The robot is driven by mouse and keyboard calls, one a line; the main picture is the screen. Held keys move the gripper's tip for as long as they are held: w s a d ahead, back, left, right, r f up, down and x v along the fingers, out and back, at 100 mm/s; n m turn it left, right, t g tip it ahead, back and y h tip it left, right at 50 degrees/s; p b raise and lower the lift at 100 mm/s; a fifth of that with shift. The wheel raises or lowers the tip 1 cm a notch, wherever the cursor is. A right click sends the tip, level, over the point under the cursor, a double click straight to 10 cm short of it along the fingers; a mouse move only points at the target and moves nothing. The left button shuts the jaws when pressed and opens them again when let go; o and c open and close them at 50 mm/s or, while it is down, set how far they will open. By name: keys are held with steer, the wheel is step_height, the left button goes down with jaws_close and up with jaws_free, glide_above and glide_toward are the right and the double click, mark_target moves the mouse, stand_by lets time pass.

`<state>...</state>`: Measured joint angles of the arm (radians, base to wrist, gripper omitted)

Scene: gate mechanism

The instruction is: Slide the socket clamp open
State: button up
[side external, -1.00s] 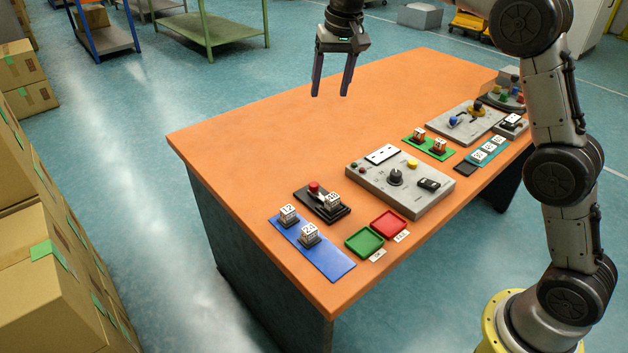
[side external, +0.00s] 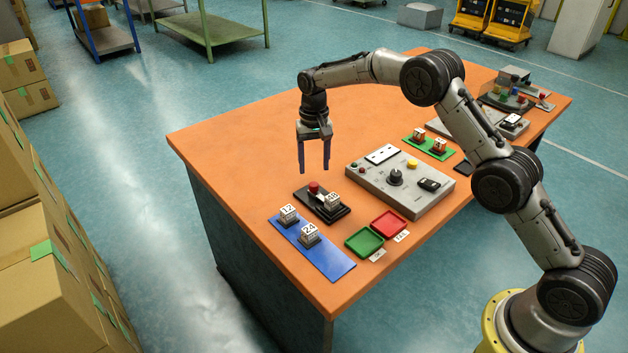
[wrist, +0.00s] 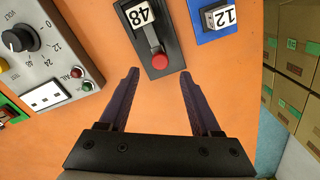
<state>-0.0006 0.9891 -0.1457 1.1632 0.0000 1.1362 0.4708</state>
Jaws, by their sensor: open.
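The socket clamp looks to be the black base (side external: 338,213) with a red knob (side external: 314,187) at its far end and a block marked 48 (side external: 333,201) seated on it. In the wrist view the red knob (wrist: 160,61) is ahead of my fingertips, with the block marked 48 (wrist: 140,15) beyond it, partly cut off by the frame. My gripper (side external: 314,172) points down above the table, behind the red knob in the side view, and is open and empty. Its fingertips (wrist: 158,73) stand apart on either side of the knob's line, not touching it.
A blue mat (side external: 326,259) with blocks 12 and 24 lies beside the clamp. A grey panel with a dial (side external: 396,177) stands to the right. Green (side external: 364,241) and red (side external: 390,223) trays lie in front. The orange table behind the gripper is bare.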

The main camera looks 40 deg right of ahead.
mark_target(314, 184)
step_height(314, 184, down, 6)
stand_by(0.4)
jaws_close()
stand_by(1.3)
